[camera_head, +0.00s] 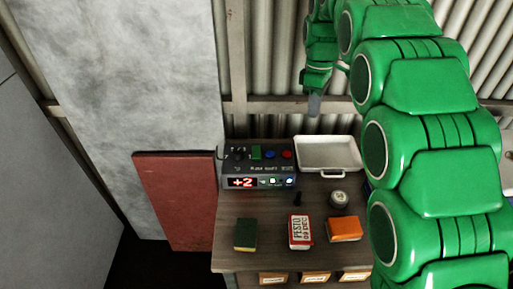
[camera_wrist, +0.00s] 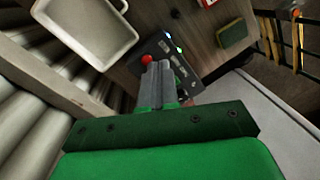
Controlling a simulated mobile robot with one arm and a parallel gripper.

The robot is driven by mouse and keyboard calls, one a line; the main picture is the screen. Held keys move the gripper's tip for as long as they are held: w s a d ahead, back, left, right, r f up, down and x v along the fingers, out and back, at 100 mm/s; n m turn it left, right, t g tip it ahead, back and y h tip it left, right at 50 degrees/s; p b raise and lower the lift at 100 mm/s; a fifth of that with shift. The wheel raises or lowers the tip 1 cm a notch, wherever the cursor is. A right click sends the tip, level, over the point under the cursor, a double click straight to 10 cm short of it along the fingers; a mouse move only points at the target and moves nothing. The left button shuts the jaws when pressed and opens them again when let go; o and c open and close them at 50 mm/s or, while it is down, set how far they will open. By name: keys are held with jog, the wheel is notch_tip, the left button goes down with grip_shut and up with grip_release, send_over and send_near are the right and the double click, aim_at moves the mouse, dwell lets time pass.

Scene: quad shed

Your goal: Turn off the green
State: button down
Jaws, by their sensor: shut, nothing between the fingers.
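A dark grey control box (camera_head: 232,163) stands at the back left of the wooden bench. A green switch (camera_head: 256,152), a blue button (camera_head: 270,154) and a red button (camera_head: 287,154) sit on its top. Its front has a red "+2" display (camera_head: 242,183), a lit greenish lamp (camera_head: 273,181) and a lit bluish lamp (camera_head: 290,181). My gripper (camera_head: 314,104) is shut and empty, above and behind the box's right side. In the wrist view, the gripper fingers (camera_wrist: 158,85) hide part of the box (camera_wrist: 182,68); the red button (camera_wrist: 147,59) shows beside their tips. The green switch is hidden there.
A white tray (camera_head: 328,171) lies right of the box. A sponge (camera_head: 246,233), a pesto package (camera_head: 300,231), an orange block (camera_head: 344,229) and a small round tin (camera_head: 339,199) are in front. A corrugated wall (camera_head: 275,60) stands behind the bench.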

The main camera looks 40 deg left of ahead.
aim_at(256, 154)
jog(key=s+a+f+n, duration=0.2)
jog(key=s+a+f, duration=0.1)
jog(key=a, duration=0.4)
jog(key=s+a+f+n, duration=0.3)
jog(key=a, duration=0.5)
jog(key=shift+s+a+n, duration=0.15)
jog(key=shift+s+n, duration=0.15)
jog(key=shift+s, duration=0.1)
jog(key=f, duration=0.4)
jog(key=s+d+f, duration=0.1)
jog(key=f, duration=0.8)
jog(key=shift+s+d+f, duration=0.2)
jog(key=shift+f, duration=0.2)
jog(key=shift+f+y, duration=0.2)
jog(key=shift+y, duration=0.1)
jog(key=shift+w+a+r, duration=0.3)
jog(key=shift+w+a, duration=0.15)
jog(key=shift+a, duration=0.05)
